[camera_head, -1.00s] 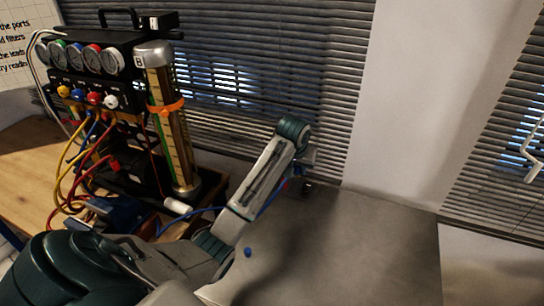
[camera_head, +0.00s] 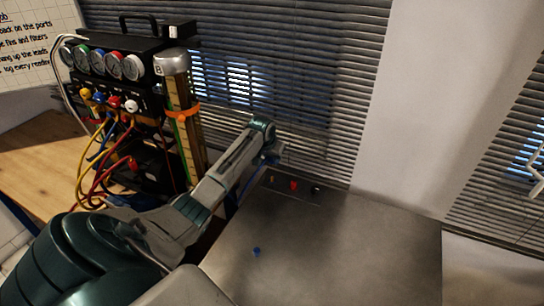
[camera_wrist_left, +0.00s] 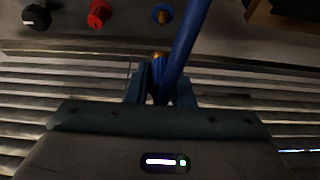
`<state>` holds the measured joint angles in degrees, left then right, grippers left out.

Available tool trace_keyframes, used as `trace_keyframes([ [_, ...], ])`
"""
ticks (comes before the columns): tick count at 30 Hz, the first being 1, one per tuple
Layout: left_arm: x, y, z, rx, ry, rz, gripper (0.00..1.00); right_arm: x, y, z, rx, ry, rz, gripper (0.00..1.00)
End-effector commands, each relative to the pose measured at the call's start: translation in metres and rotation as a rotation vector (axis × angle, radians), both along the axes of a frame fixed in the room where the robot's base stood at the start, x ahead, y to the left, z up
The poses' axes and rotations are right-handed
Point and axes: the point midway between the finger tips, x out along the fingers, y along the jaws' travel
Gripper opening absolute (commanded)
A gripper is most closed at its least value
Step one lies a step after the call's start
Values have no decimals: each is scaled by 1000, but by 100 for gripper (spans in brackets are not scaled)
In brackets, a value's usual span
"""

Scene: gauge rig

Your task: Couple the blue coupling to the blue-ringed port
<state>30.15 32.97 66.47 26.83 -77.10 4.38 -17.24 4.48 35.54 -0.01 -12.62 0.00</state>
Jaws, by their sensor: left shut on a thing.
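My left gripper (camera_head: 272,158) is shut on the blue coupling, above the back edge of the grey bench. In the left wrist view the blue coupling (camera_wrist_left: 159,64) shows a brass end between the fingers (camera_wrist_left: 159,84), with its blue hose (camera_wrist_left: 188,40) running up the picture. The blue-ringed port (camera_wrist_left: 162,14) has a brass centre and lies above the coupling in that view, apart from it. In the head view the blue-ringed port (camera_head: 274,179) is small, just below the gripper. My right gripper is not in view.
A small blue piece (camera_head: 257,252) lies on the grey bench top (camera_head: 350,245), otherwise clear. The gauge rig (camera_head: 125,105) with hanging leads stands left; window blinds (camera_head: 300,90) are behind.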

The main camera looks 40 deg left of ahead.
Motion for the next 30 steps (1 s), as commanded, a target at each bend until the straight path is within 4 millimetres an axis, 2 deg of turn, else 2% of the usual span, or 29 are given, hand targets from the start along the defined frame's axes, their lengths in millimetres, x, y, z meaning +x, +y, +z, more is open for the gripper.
trace_keyframes([
  [12, 0, 0, 3, 0, 0, -14, 0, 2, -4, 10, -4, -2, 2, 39],
  [24, 0, -1, -38, -1, 1, -13, 0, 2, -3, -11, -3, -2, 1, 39],
  [30, 0, -1, -50, 0, -1, -14, 0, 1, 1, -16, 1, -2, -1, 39],
])
